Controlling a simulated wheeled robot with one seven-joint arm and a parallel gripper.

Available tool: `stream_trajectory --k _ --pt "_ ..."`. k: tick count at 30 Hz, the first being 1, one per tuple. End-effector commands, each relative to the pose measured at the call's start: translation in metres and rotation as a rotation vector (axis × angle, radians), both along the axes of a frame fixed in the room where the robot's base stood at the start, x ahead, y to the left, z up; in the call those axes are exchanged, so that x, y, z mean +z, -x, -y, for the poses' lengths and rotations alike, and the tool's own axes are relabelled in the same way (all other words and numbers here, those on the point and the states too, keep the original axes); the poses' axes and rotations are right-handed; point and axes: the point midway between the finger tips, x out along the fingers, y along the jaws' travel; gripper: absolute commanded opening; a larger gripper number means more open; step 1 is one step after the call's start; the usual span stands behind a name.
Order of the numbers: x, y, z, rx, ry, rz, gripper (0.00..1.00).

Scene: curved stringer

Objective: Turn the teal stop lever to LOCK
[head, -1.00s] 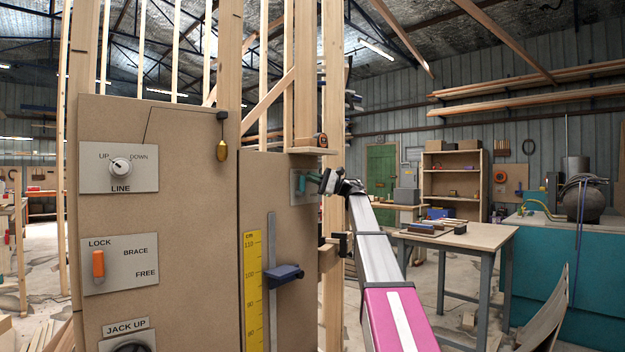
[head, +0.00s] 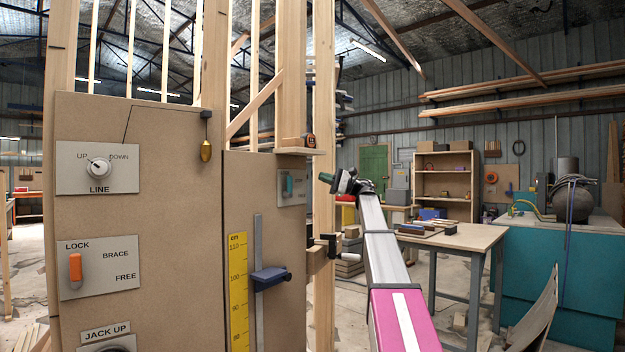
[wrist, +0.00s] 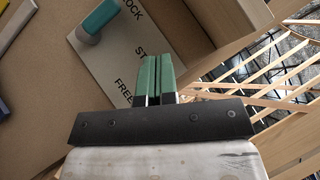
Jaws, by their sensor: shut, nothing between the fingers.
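The teal stop lever (head: 288,184) sits on a small grey plate (head: 298,192) at the panel's upper right. In the head view it stands about upright. The wrist view shows the teal lever (wrist: 99,18) on a grey hub, its handle slanting up and right beside the word LOCK; its far end is cut off by the frame. FREE and a partly hidden word starting ST are also on the plate (wrist: 120,62). My gripper (head: 324,179) is apart from the lever, to its right. Its green fingers (wrist: 154,62) are together and empty, over the plate's FREE side.
A wooden shelf with a tape measure (head: 309,140) juts out just above the plate. A blue slider (head: 270,277) and a clamp (head: 325,243) are below. An orange lever (head: 75,268) and a LINE knob (head: 98,167) are at left. A workbench (head: 455,238) stands at right.

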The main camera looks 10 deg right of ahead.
Motion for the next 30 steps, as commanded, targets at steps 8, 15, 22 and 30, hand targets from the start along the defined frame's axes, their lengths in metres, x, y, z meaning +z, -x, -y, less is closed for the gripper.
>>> stream_trajectory --k 8,15,22,30 --pt "0.000 0.000 0.027 0.000 0.000 -0.001 0.00" --pt "0.000 0.001 0.029 0.000 0.000 -0.001 0.00" --pt "0.000 0.001 0.029 0.000 0.000 -0.001 0.00" --pt "-0.021 -0.006 0.022 -0.037 -0.112 -0.143 0.00"
